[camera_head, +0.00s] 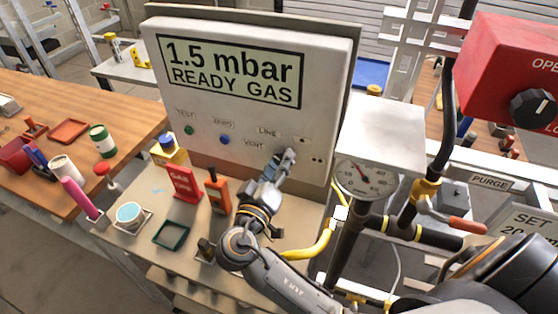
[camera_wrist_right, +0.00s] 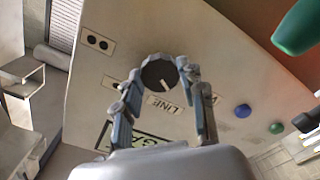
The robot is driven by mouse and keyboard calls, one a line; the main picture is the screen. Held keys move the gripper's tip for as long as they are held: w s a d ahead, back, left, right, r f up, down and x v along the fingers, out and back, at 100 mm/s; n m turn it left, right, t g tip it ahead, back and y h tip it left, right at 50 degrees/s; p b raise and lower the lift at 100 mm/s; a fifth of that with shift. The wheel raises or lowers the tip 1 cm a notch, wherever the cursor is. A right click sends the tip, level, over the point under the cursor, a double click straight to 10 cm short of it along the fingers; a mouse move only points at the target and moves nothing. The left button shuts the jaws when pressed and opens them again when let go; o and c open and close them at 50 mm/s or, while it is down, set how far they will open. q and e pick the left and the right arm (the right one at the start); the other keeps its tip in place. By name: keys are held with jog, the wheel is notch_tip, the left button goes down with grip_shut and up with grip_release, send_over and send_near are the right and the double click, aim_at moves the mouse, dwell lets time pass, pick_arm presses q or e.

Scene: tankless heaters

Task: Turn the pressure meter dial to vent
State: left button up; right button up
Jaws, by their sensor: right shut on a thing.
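The pressure meter (camera_head: 320,60) is a pale upright panel whose display reads "1.5 mbar READY GAS". Its dial is hidden behind my right gripper (camera_head: 286,160) in the head view, near the LINE and VENT labels. In the right wrist view the round dark dial (camera_wrist_right: 157,73) sits between the two fingertips, which close on its sides. A white mark on the dial points towards the LINE label (camera_wrist_right: 167,103). The VENT label is partly covered by a finger there. My left gripper is not in view.
A green button (camera_head: 189,130) and a blue button (camera_head: 225,139) are left of the dial. A round gauge (camera_head: 363,178) stands close right of my right gripper. A red sign (camera_head: 184,185) and an orange device (camera_head: 217,191) stand on the bench below.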

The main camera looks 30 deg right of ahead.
jog(key=shift+r+n, duration=0.1)
jog(key=shift+n, duration=0.7)
jog(key=shift+p, duration=0.3)
jog(key=o, duration=1.1)
jog(key=shift+o, duration=0.2)
jog(key=shift+a, duration=0.1)
jog(key=v, duration=1.2)
